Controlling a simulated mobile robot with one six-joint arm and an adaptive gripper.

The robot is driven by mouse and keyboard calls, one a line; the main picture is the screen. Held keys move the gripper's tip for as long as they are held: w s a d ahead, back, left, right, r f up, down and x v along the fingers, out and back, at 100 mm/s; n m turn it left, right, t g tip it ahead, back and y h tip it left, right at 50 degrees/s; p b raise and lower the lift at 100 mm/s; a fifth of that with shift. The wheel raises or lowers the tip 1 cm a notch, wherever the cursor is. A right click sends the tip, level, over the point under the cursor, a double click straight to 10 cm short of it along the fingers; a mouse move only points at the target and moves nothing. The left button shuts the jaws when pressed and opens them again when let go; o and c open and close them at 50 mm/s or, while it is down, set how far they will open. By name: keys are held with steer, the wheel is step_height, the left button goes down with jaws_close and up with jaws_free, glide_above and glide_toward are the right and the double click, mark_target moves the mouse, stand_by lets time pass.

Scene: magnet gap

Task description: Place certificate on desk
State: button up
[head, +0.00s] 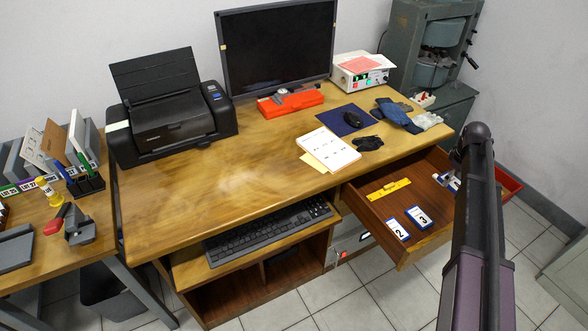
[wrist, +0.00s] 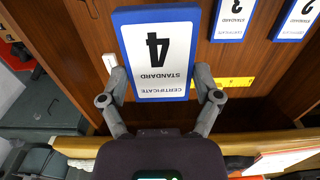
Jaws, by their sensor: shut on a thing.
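The certificate (wrist: 158,58) is a blue-edged block with a white label reading "4 STANDARD CERTIFICATE", upside down in the wrist view. My gripper (wrist: 158,80) is shut on it, one finger at each side. The open drawer (wrist: 90,60) lies beneath it in that view. In the head view my arm hides most of the gripper and certificate, at the drawer's right side. The wooden desk (head: 215,190) stands left of my arm, its front left surface bare.
Cards 2 (head: 398,229) and 3 (head: 418,217) lie in the drawer near a yellow bar (head: 389,189). The desk holds a printer (head: 172,120), monitor (head: 278,50), orange case (head: 290,104), papers (head: 330,147) and mouse (head: 352,119). A keyboard (head: 268,228) sits below.

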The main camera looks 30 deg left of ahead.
mark_target(453, 180)
step_height(453, 180, up, 17)
steer(key=p, duration=1.5)
steer(key=shift+f+p, duration=0.15)
steer(key=shift+p, duration=0.25)
steer(key=shift+d, duration=0.1)
